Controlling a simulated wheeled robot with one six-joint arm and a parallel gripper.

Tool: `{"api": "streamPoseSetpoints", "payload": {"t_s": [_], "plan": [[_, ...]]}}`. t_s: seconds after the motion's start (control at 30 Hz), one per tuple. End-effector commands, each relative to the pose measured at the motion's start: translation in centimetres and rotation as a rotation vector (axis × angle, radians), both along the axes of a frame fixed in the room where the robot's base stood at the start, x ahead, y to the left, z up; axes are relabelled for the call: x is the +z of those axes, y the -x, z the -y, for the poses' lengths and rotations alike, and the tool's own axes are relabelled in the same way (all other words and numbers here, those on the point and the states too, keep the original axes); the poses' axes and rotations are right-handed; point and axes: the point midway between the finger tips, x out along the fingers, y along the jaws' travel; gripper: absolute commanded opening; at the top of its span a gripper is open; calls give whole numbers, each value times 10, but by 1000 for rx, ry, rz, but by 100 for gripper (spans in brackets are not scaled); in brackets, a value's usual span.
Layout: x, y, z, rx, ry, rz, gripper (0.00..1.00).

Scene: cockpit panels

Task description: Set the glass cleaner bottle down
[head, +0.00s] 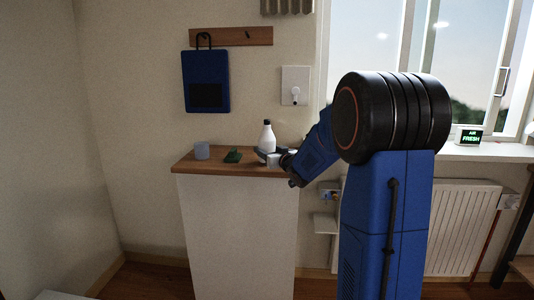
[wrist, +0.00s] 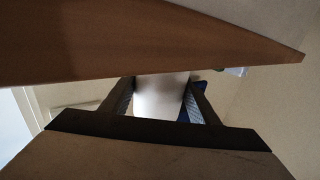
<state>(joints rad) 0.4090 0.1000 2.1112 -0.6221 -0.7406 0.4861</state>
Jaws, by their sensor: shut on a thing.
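The white bottle with a dark cap (head: 266,137) is upright at the right part of the wooden counter top (head: 222,169). My gripper (head: 267,155) is around its lower part, reaching in from the right. In the wrist view the white bottle body (wrist: 160,95) sits between the two fingers of my gripper (wrist: 163,97), which are shut on it. The wooden top's edge (wrist: 120,42) crosses the upper part of the wrist view and hides part of the bottle. I cannot tell whether the bottle's base touches the counter.
A small white object (head: 273,160) is close beside my gripper. A blue clipboard-like item (head: 206,80) hangs on the wall behind. The counter's front left is bare.

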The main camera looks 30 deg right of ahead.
Motion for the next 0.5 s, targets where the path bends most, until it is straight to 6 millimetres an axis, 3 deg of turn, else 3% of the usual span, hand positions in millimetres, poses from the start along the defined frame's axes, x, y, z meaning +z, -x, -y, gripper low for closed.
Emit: {"api": "streamPoseSetpoints", "payload": {"t_s": [0.43, 0.47, 0.5], "plan": [[-10, 0, 0, 0, 0, 2, 20], [-10, 0, 0, 0, 0, 1, 60], [-10, 0, 0, 0, 0, 1, 69]]}}
